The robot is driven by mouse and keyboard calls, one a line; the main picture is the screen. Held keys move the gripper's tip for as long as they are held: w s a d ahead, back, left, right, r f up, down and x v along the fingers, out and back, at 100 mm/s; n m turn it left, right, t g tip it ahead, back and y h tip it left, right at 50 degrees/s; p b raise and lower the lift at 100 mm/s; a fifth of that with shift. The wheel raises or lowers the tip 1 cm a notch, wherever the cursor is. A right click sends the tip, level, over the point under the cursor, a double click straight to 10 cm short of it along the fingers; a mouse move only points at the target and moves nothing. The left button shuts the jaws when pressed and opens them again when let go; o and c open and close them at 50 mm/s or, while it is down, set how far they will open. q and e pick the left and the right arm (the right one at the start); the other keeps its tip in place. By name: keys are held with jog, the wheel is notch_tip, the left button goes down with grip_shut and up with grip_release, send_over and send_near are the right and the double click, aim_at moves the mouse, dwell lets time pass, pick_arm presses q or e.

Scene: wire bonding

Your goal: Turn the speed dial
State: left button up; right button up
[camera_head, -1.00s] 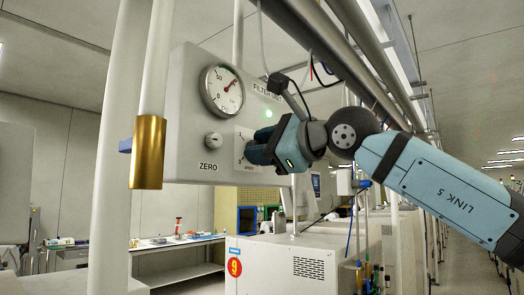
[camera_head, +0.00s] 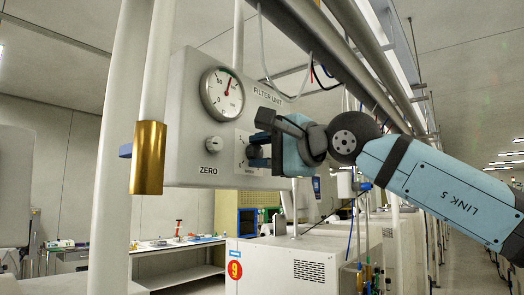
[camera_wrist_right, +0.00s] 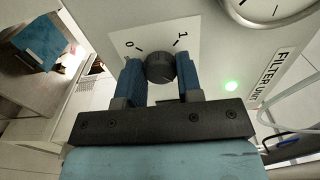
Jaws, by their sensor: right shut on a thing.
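The speed dial is a dark round knob on a white scale plate marked 0 and 1, seen in the right wrist view (camera_wrist_right: 160,68). It sits on the grey filter unit panel (camera_head: 185,120). My right gripper (camera_head: 254,151) reaches the panel from the right. Its blue fingers are closed on both sides of the dial, as the right wrist view also shows (camera_wrist_right: 161,75). In the head view the fingers partly cover the dial and its plate. My left gripper is not in view.
A round gauge (camera_head: 223,94) with a red needle and a ZERO knob (camera_head: 214,143) are on the same panel. A white pole with a brass sleeve (camera_head: 149,158) stands left of the panel.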

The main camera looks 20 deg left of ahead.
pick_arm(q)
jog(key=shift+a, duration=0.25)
pick_arm(e)
jog(key=o, duration=0.9)
jog(key=shift+o, duration=0.2)
jog(key=shift+d, duration=0.15)
pick_arm(q)
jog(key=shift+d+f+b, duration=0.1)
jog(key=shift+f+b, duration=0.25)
jog(key=shift+b, duration=0.6)
pick_arm(e)
jog(key=v, duration=1.3)
jog(key=shift+s+d, duration=0.15)
jog(key=shift+d, duration=0.05)
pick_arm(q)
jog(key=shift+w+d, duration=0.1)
